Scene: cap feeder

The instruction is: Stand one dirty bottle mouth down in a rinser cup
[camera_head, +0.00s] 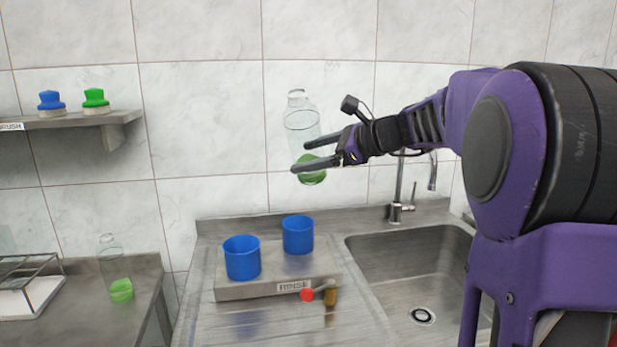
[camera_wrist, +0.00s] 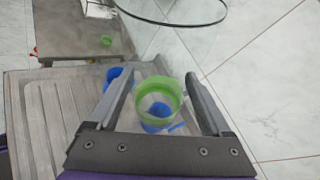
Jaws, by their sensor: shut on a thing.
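My gripper (camera_head: 303,157) is shut on a clear bottle (camera_head: 301,121) with a green lower part. The bottle is in the air above the rinser, mouth up and slightly tilted. In the wrist view its green end (camera_wrist: 157,98) shows between the fingers (camera_wrist: 160,105). Two blue rinser cups, a left cup (camera_head: 242,258) and a right cup (camera_head: 298,235), stand open on a metal rinser base (camera_head: 235,290) below. No bottle shows in either cup. Another clear bottle with a green bottom (camera_head: 121,290) stands mouth up on the left counter.
A sink (camera_head: 395,268) with a tap (camera_head: 399,205) lies right of the rinser. A red knob (camera_head: 307,295) is at the rinser's front. The tiled wall is behind.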

